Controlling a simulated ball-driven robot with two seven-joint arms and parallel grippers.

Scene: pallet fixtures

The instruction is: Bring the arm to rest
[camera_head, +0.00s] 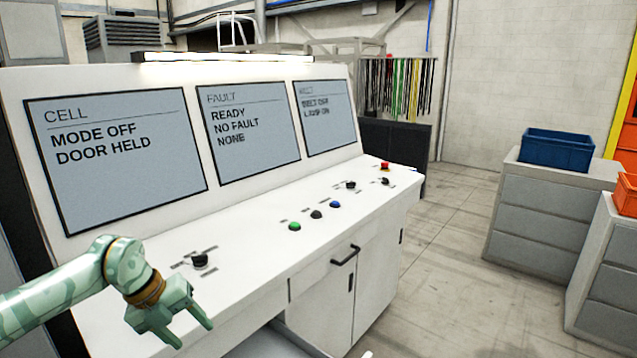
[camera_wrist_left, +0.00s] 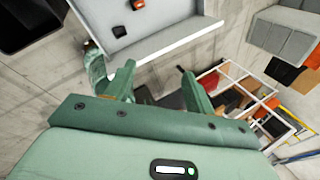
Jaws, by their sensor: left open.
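My left gripper (camera_head: 192,335) is at the lower left of the head view, over the front part of the white console (camera_head: 245,262). Its two pale green fingers are apart, with nothing between them. In the left wrist view the open fingers (camera_wrist_left: 157,82) point toward the console's edge and the floor, and the gap is empty. A black knob (camera_head: 200,260) on the console stands a little beyond the gripper, apart from it. My right gripper does not show in the head view.
The console carries a green button (camera_head: 294,226), a blue button (camera_head: 335,204), a red button (camera_head: 385,166) and a door handle (camera_head: 345,256). Its screens read MODE OFF, DOOR HELD and NO FAULT. A blue crate (camera_head: 556,150) stands on grey drawers (camera_head: 540,215) at right. Floor between is clear.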

